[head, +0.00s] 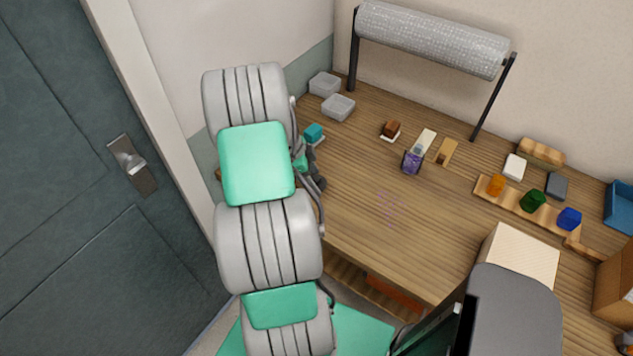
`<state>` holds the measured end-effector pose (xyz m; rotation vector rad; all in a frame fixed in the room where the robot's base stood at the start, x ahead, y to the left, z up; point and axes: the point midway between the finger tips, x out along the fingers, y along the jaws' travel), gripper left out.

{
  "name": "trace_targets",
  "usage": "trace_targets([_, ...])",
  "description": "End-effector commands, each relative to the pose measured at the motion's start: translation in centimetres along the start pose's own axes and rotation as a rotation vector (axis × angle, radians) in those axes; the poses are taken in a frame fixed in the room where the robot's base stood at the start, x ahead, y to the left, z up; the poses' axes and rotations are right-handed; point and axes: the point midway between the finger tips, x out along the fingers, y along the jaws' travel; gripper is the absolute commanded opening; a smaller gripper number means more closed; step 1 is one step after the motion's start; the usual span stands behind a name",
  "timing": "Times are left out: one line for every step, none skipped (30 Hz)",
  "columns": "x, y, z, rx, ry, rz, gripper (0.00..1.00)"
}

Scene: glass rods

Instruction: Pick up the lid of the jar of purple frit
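The jar of purple frit (411,161) stands on the wooden workbench, right of my arm in the head view. Its body is dark purple, and its top looks pale grey. I cannot clearly tell the lid from the jar's top at this size. My gripper (316,180) is at the left part of the bench, well left of the jar and apart from it. It is mostly hidden behind my grey and green arm. Its fingers do not show clearly, so I cannot tell whether it is open or holds anything.
Purple specks (388,208) lie scattered on the bench. A teal block (314,132) and clear trays (338,107) are near my gripper. A wooden rack (513,202) with orange, green and blue pieces stands right. A bubble-wrap roll (432,38) hangs behind. The bench's middle is mostly free.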

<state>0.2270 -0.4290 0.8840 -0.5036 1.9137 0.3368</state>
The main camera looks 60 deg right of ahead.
Motion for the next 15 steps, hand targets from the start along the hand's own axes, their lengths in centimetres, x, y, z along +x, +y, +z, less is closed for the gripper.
trace_targets([-0.02, 0.0, 0.0, 0.0, 0.0, 0.0, 0.64])
trace_targets([-0.02, 0.0, 0.0, 0.0, 0.0, 0.0, 0.62])
trace_targets([-0.03, 0.0, 0.0, 0.0, 0.0, 0.0, 0.58])
trace_targets([-0.03, 0.0, 0.0, 0.0, 0.0, 0.0, 0.56])
trace_targets([-0.03, 0.0, 0.01, 0.0, 0.0, 0.0, 0.54])
trace_targets([-0.03, 0.0, 0.0, 0.0, 0.0, 0.0, 0.5])
trace_targets([-0.03, 0.0, 0.0, 0.0, 0.0, 0.0, 0.48])
trace_targets([-0.04, -0.01, 0.0, 0.0, 0.0, 0.0, 0.45])
trace_targets([-0.04, 0.0, 0.0, 0.0, 0.0, 0.0, 0.42])
trace_targets([-0.04, 0.0, 0.0, 0.0, 0.0, 0.0, 0.4])
trace_targets([-0.04, 0.0, 0.0, 0.0, 0.0, 0.0, 0.37])
trace_targets([-0.04, 0.0, 0.0, 0.0, 0.0, 0.0, 0.34])
trace_targets([-0.04, 0.0, 0.0, -0.001, 0.0, 0.0, 0.31])
trace_targets([-0.04, 0.0, 0.0, -0.001, 0.0, 0.0, 0.29])
trace_targets([-0.05, -0.01, 0.0, 0.0, 0.0, 0.0, 0.26])
